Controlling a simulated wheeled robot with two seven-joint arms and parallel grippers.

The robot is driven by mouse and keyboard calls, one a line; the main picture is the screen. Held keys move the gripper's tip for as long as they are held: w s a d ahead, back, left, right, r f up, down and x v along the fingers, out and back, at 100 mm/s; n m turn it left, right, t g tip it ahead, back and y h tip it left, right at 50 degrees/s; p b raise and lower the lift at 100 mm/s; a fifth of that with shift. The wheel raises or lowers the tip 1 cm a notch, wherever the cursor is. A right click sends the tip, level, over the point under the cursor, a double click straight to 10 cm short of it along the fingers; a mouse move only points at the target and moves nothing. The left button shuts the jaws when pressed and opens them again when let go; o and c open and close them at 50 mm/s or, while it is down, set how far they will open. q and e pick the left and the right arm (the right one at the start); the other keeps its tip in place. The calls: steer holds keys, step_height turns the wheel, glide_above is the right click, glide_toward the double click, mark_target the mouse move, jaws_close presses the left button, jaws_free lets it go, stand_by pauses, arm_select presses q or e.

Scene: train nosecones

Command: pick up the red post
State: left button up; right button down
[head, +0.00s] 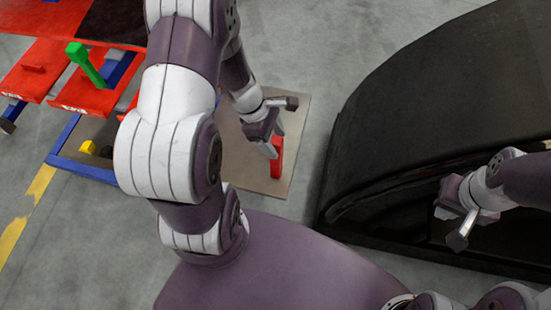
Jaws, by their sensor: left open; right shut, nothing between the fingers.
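The red post (278,158) stands upright on a flat tan board (238,180) on the floor, in the middle of the head view. My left gripper (272,150) reaches down over the board with its fingers open, right at the post. One finger overlaps the post's left side in the picture; I cannot tell whether it touches. My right gripper (455,238) is shut and empty at the right, in front of the black nosecone.
A large black nosecone (430,110) fills the right side. At the upper left is a red and blue cart (85,95) with a green post (86,65) and a small yellow piece (88,147). Grey floor (310,60) is clear between the board and nosecone.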

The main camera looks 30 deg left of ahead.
arm_select(q)
steer(key=shift+w+d+f, duration=0.2)
steer(key=shift+d+f, duration=0.25)
steer(key=shift+s+a, duration=0.1)
steer(key=shift+a, duration=0.05)
jaws_close()
steer(key=shift+r, duration=0.1)
